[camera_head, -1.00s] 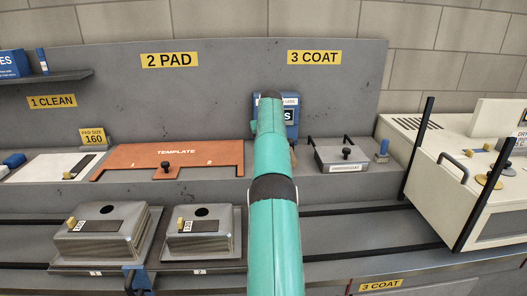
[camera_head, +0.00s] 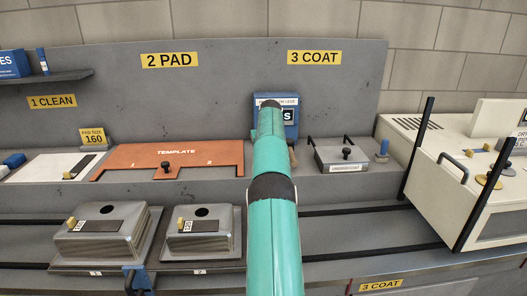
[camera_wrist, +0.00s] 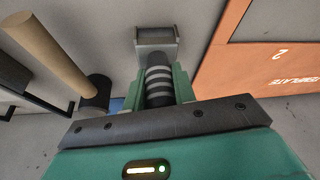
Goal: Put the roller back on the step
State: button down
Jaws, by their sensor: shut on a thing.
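In the wrist view my gripper (camera_wrist: 158,88) is shut on a dark, grey-banded cylinder, which I take for the roller's grip (camera_wrist: 158,74). A grey block (camera_wrist: 156,38) shows just beyond the fingertips. A pale wooden cylinder (camera_wrist: 48,55) with a dark end lies to the left of the fingers; I cannot tell whether it is joined to the held piece. In the head view my arm hides the gripper, and only a bit of brown shows beside it. The grey step (camera_head: 210,190) runs along the back wall under the template.
The orange template (camera_head: 125,163) lies left of my arm. A grey undercoat tray (camera_head: 341,160) with black handles stands close on the right, with a blue piece beside it. A blue box (camera_head: 290,108) stands behind my arm. Two grey blocks sit on the front rails.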

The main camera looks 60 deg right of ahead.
jog(key=shift+f, duration=0.1)
jog(key=c, duration=1.1)
grip_release()
jog(key=shift+c, duration=0.2)
